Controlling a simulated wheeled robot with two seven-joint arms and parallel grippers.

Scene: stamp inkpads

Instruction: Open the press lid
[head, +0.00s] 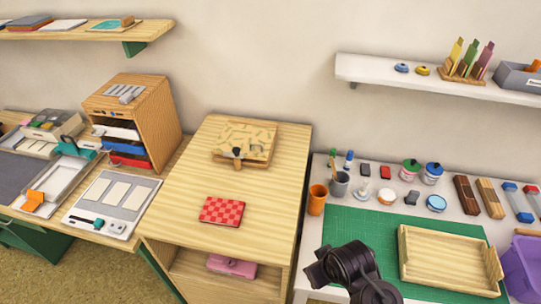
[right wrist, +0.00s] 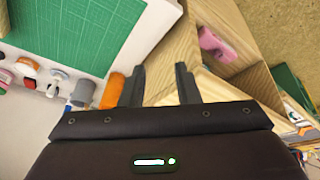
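The press (head: 245,143) is a flat wooden block on the wooden cabinet, and its patterned lid lies down over the base. A small dark catch and a wooden tab show at its front edge. My right gripper (right wrist: 158,82) shows in the right wrist view with its two dark fingers apart and nothing between them. In the head view my dark right arm is at the lower right, in front of the green mat and well away from the press. The press is not visible in the right wrist view. My left gripper is not in view.
A red checkered pad (head: 222,212) lies on the cabinet top (head: 180,222) in front of the press. An orange cup (head: 317,199) and a grey cup stand right of the cabinet. A wooden tray (head: 447,262) sits on the green mat (head: 350,228). A drawer unit (head: 165,115) stands left.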

